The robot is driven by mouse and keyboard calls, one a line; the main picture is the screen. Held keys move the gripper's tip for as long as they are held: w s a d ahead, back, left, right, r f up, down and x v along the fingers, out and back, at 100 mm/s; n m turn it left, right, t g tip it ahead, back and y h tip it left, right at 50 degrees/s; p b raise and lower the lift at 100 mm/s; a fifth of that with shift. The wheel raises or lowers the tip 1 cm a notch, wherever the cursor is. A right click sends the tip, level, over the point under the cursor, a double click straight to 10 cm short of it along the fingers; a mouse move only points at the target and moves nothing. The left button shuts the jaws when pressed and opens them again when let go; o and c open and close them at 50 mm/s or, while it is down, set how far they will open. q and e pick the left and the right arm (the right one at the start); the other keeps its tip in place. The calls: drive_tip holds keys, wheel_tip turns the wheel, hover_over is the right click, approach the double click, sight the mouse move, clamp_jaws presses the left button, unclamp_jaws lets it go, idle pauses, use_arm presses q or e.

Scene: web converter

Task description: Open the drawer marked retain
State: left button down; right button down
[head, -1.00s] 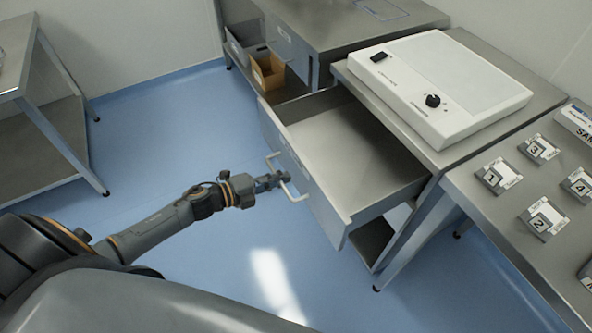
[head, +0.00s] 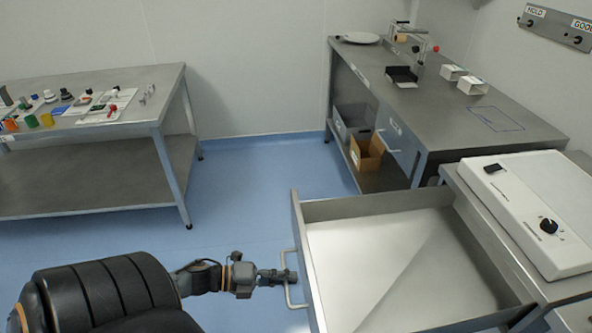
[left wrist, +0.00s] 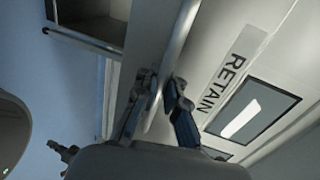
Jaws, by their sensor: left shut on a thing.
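The drawer marked RETAIN (head: 400,255) is pulled out of the steel bench at the right in the head view, and its inside looks empty. Its front carries a bar handle (head: 288,280). My left gripper (head: 290,277) is at this handle, shut on it. In the left wrist view the two fingers (left wrist: 160,95) close around the handle bar (left wrist: 178,50), beside the RETAIN label (left wrist: 222,82) on the pale drawer front. My right gripper is not in view.
A white light box (head: 535,205) sits on the bench top above the drawer. A second bench (head: 450,110) with a cardboard bin (head: 367,153) on its lower shelf stands behind. A steel table (head: 85,185) with small parts stands at the left. Blue floor (head: 245,185) between is clear.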

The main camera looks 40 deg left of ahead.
use_arm(q)
drive_tip(key=shift+r, duration=0.15)
drive_tip(key=c, duration=1.4)
unclamp_jaws()
drive_tip(key=shift+c, duration=0.2)
drive_tip(key=v, duration=1.2)
